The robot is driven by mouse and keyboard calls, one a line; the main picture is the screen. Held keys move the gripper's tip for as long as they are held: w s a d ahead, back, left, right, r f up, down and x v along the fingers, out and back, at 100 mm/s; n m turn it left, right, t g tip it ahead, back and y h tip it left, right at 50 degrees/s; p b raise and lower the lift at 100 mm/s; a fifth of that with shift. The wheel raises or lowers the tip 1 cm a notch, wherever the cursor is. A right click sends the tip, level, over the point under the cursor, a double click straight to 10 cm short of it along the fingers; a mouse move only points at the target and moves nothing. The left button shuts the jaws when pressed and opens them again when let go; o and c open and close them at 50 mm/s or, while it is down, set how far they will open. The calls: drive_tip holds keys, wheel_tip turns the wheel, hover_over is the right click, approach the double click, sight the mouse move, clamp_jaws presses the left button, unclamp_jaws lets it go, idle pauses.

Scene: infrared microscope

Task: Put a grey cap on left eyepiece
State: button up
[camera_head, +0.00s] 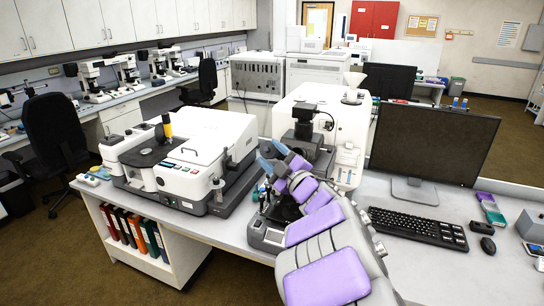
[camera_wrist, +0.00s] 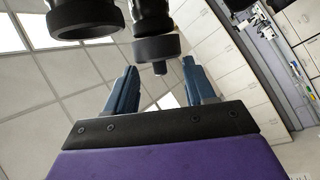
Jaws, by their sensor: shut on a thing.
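My gripper (camera_head: 272,157) reaches over the bench to the dark microscope (camera_head: 307,133). In the wrist view its blue fingers (camera_wrist: 160,66) stand apart, shut on a dark grey cap (camera_wrist: 157,47) between their tips. The cap is a wide, short disc with a small stub below it. It lies in line with the end of one dark eyepiece (camera_wrist: 153,18); I cannot tell whether it is seated or only close. The other eyepiece (camera_wrist: 84,18) is beside it at the upper left, its round end facing me. The cap cannot be made out in the head view.
A monitor (camera_head: 433,143) and keyboard (camera_head: 417,228) stand right of my arm. A large white instrument (camera_head: 188,150) is on the left of the bench. A white housing (camera_head: 345,125) stands behind the microscope. Bare bench top (camera_head: 240,232) shows at the front.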

drive_tip(key=shift+w+d+f, duration=0.2)
drive_tip(key=shift+w+f, duration=0.1)
drive_tip(key=shift+w, duration=0.25)
drive_tip(key=shift+w+d+f, duration=0.2)
drive_tip(key=shift+w+f, duration=0.1)
drive_tip(key=shift+w, duration=0.2)
idle(0.4)
drive_tip(key=o, duration=1.4)
drive_tip(key=shift+s, duration=0.1)
drive_tip(key=v, duration=0.7)
